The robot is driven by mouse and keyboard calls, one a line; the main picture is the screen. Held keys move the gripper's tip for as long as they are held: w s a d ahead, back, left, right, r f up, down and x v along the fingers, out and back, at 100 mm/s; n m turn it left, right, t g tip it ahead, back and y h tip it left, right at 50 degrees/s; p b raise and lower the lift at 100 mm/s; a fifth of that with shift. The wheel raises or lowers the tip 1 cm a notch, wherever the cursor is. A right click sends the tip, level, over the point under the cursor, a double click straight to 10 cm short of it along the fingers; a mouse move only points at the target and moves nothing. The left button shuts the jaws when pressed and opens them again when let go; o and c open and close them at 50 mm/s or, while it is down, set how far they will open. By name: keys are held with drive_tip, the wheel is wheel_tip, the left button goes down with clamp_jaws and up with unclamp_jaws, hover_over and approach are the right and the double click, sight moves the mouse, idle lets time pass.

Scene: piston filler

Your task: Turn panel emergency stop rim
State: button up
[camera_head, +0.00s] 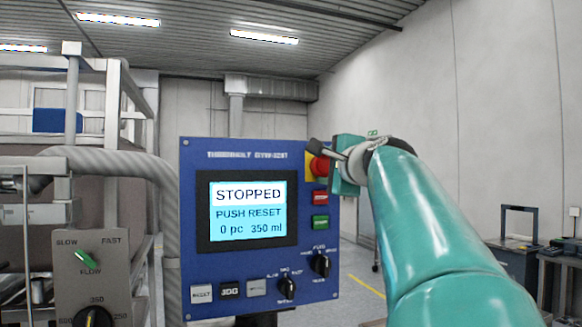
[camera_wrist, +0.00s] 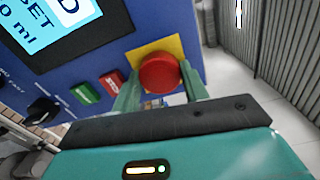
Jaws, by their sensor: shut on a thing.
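The red emergency stop (camera_head: 318,166) sits on a yellow plate at the upper right of the blue panel (camera_head: 190,230). In the wrist view its round red head (camera_wrist: 159,73) shows large, with the yellow plate (camera_wrist: 172,44) behind it. My gripper (camera_wrist: 160,92) has one green finger on each side of the red head and is shut on its rim. In the head view my gripper (camera_head: 333,165) comes from the right and partly covers the stop. The screen (camera_head: 248,208) reads "STOPPED", "PUSH RESET", "0 pc 350 ml".
Red (camera_head: 320,197) and green (camera_head: 320,222) buttons lie just below the stop. Black knobs (camera_head: 321,264) and small square buttons (camera_head: 230,290) line the panel's lower part. A grey control box (camera_head: 95,260) stands at left. Open floor and a bench (camera_head: 517,250) lie at right.

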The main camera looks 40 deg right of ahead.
drive_tip(key=o, duration=1)
drive_tip(key=shift+w, duration=0.1)
